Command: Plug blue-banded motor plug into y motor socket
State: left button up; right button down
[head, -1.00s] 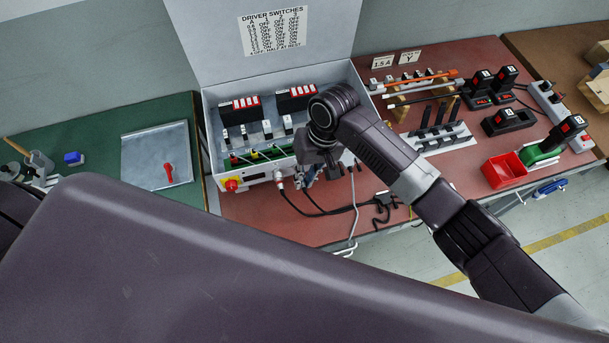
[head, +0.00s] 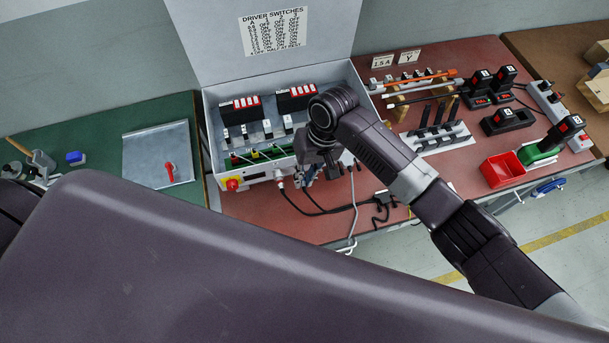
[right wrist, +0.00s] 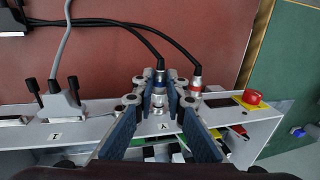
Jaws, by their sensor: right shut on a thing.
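My right gripper (head: 328,172) is at the front panel of the open control box in the head view. In the right wrist view its fingers (right wrist: 158,92) are shut on the blue-banded motor plug (right wrist: 160,76), whose black cable runs up and left. The plug is lined up with the Y label (right wrist: 163,127) on the grey panel. The fingers hide much of the y motor socket, so I cannot tell how far the plug is in. A red-banded plug (right wrist: 196,82) sits in the panel beside the gripper. My left gripper is not in view.
The control box (head: 213,165) stands open with drivers inside. A grey-cabled connector (right wrist: 62,103) is in the panel to the left. A red emergency button (right wrist: 252,97) is to the right. Black cables lie on the red bench (head: 270,225). A red bin (head: 503,170) stands farther right.

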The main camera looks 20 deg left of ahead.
dwell(0.4)
jog(key=shift+p, duration=0.4)
jog(key=shift+p, duration=0.4)
jog(key=shift+w+a+b, duration=0.35)
jog(key=shift+w+b, duration=0.1)
jog(key=shift+w, duration=0.1)
dwell(1.2)
jog(key=c, duration=1.9)
grip_release()
jog(key=shift+r, duration=0.15)
